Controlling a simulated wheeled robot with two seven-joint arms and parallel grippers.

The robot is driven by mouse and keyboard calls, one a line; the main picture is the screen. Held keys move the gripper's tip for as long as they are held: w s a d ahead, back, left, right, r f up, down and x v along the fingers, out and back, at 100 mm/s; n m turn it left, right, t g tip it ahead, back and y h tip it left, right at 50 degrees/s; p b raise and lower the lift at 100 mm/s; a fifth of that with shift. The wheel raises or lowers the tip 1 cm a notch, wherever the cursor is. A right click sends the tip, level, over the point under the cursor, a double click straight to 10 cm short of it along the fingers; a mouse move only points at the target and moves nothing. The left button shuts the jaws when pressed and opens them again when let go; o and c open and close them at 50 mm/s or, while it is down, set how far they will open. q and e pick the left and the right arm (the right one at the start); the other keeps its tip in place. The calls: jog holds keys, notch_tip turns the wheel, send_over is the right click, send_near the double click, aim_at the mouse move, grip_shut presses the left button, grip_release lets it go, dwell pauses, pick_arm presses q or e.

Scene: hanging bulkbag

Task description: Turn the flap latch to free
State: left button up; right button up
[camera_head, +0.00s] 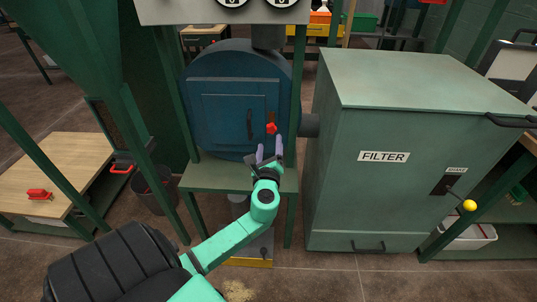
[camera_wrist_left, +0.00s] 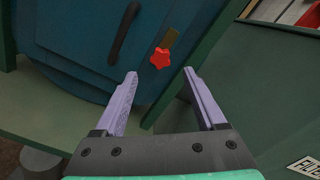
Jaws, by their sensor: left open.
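The flap latch appears to be the red star-shaped knob (camera_head: 271,128) on the front of the blue round housing (camera_head: 215,75). In the left wrist view the red knob (camera_wrist_left: 160,58) lies just beyond the fingertips, between their lines. A brass-coloured plate (camera_wrist_left: 171,38) shows beside it. A dark handle (camera_head: 249,124) is to the left of the knob. My left gripper (camera_head: 269,150) is open and empty, just below and in front of the knob, apart from it. Its two purple fingers (camera_wrist_left: 162,82) point toward the housing. My right gripper is not in view.
A green filter cabinet (camera_head: 375,190) stands to the right, with a yellow-knobbed lever (camera_head: 469,205). Green frame posts (camera_head: 297,80) flank the housing, and a green shelf (camera_head: 220,177) lies below it. A wooden-topped bench (camera_head: 50,170) is at the left.

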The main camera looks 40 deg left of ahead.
pick_arm(q)
jog(key=v, duration=0.5)
jog(key=shift+s+d, duration=0.15)
jog(key=shift+f, duration=0.1)
